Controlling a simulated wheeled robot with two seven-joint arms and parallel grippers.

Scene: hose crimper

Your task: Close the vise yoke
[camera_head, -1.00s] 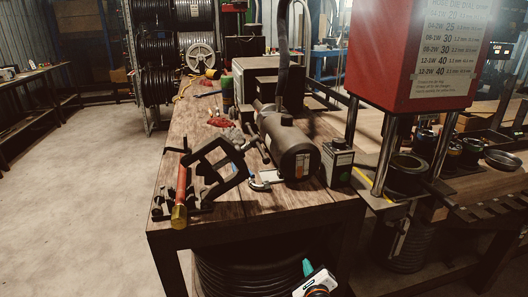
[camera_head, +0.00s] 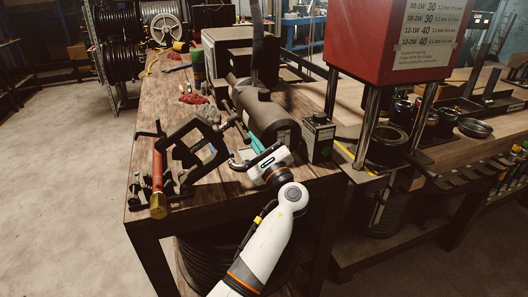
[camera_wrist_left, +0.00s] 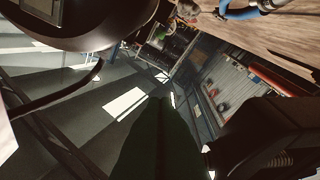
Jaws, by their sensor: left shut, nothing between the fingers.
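The vise yoke (camera_head: 211,134) is a black angular frame at the front of the wooden bench in the head view. It leans over to the right, tilted above the bench top. The vise base (camera_head: 178,184) lies at its lower left, beside a red bar with a brass end (camera_head: 158,205). My left gripper (camera_head: 253,139) is shut and empty, its teal fingers just right of the yoke's right end. I cannot tell if they touch it. In the left wrist view the dark green fingers (camera_wrist_left: 157,140) are together. My right gripper is not in view.
A dark cylindrical motor (camera_head: 268,118) lies close behind and right of my gripper. A small dark box (camera_head: 318,137) stands to its right, near the red press (camera_head: 400,40). Red rags and tools lie farther back. The floor left of the bench is clear.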

